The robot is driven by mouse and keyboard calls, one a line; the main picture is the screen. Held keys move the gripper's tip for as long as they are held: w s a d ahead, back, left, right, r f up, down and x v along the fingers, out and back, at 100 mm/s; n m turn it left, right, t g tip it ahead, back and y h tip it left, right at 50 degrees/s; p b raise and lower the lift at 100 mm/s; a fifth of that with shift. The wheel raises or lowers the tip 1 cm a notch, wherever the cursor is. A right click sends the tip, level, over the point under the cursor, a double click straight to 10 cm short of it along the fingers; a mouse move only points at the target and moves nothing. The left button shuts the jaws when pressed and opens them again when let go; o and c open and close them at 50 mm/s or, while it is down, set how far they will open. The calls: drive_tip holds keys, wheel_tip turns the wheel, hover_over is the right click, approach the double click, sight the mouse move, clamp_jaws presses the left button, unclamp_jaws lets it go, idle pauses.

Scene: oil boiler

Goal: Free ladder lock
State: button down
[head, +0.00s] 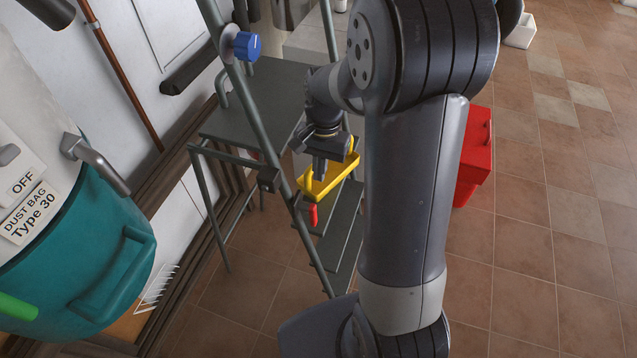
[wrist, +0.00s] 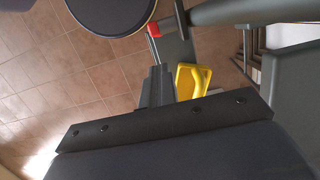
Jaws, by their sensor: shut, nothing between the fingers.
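A grey metal stepladder (head: 258,95) stands left of my arm, with its platform and several steps showing. A yellow tray-like part (head: 335,176) sits across the ladder below my gripper; it also shows in the wrist view (wrist: 202,82). A small red piece (head: 313,215) hangs just under it. A dark block (head: 268,179) is on the ladder's front rail. I cannot tell which of these is the lock. My gripper (head: 319,172) is shut and empty, pointing down at the yellow part. In the wrist view the fingers (wrist: 157,82) are together beside it; contact is unclear.
A teal and white dust-bag machine (head: 85,245) fills the left side. A red container (head: 474,155) stands behind my arm. A white box (head: 521,32) is at the back. Tiled floor at right is clear.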

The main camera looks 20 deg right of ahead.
drive_tip(key=w+d+f+b, duration=0.2)
drive_tip(key=w+b, duration=0.1)
drive_tip(key=b, duration=0.5)
drive_tip(key=s+a+f+p, duration=0.1)
drive_tip(key=s+f, duration=0.3)
drive_tip(key=f, duration=0.5)
drive_tip(key=shift+s+a+f+p, duration=0.15)
drive_tip(key=shift+a+f+p, duration=0.2)
drive_tip(key=shift+a, duration=0.55)
drive_tip(key=shift+r, duration=0.1)
drive_tip(key=shift+s+a+f+g+y+p, duration=0.2)
drive_tip(key=shift+s+a+g+y+p, duration=0.1)
drive_tip(key=shift+s+g+p, duration=0.15)
drive_tip(key=shift+r, duration=0.1)
